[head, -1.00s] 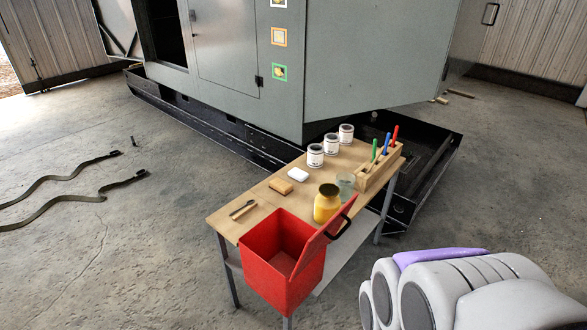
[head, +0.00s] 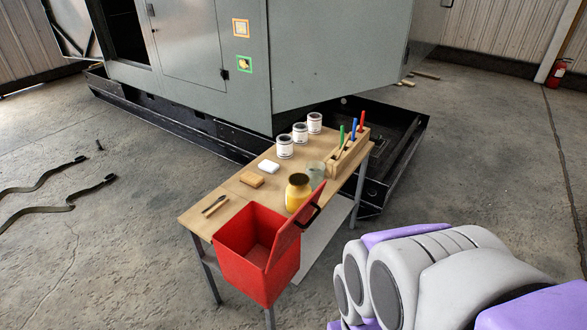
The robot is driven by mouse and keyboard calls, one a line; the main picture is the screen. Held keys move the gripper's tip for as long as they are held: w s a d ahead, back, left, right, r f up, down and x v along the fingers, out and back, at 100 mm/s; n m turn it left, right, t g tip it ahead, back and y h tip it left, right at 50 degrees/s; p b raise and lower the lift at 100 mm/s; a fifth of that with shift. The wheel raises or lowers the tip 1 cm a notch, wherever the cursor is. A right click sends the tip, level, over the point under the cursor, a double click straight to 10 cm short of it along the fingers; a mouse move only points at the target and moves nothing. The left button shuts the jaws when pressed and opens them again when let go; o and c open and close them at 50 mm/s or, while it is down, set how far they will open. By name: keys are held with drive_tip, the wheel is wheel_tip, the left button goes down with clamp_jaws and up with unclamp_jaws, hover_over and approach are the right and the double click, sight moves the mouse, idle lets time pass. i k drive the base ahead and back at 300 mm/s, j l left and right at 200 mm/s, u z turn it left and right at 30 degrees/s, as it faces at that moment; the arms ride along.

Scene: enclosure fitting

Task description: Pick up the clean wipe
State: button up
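A small white folded block, which looks like the clean wipe (head: 269,167), lies on the wooden table top (head: 232,191). It sits between a tan block (head: 251,180) and the row of white cans. My arm's grey and purple links fill the lower right of the head view. My gripper's fingers do not show. Nothing covers the white wipe.
An open red bin (head: 252,257) hangs at the table's front edge. A yellow jar (head: 298,192), a clear glass (head: 316,171), white cans (head: 285,147) and a wooden rack (head: 347,153) with coloured-handled tools stand near the wipe. A large grey cabinet (head: 185,70) is behind.

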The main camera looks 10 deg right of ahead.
sight(270, 167)
drive_tip(key=i+l+u, duration=0.1)
drive_tip(key=u, duration=0.55)
drive_tip(key=i+l+u, duration=0.15)
drive_tip(key=l, duration=0.2)
drive_tip(key=i+l+u, duration=0.2)
drive_tip(key=l, duration=0.15)
drive_tip(key=i+l+u, duration=0.15)
drive_tip(key=l, duration=0.25)
drive_tip(key=i+l+u, duration=0.15)
drive_tip(key=l, duration=0.25)
drive_tip(key=i+l+u, duration=0.15)
drive_tip(key=l, duration=0.25)
drive_tip(key=i+l, duration=0.1)
drive_tip(key=l, duration=0.45)
drive_tip(key=i+l, duration=0.1)
drive_tip(key=l, duration=0.45)
drive_tip(key=i+l, duration=0.1)
drive_tip(key=l, duration=0.45)
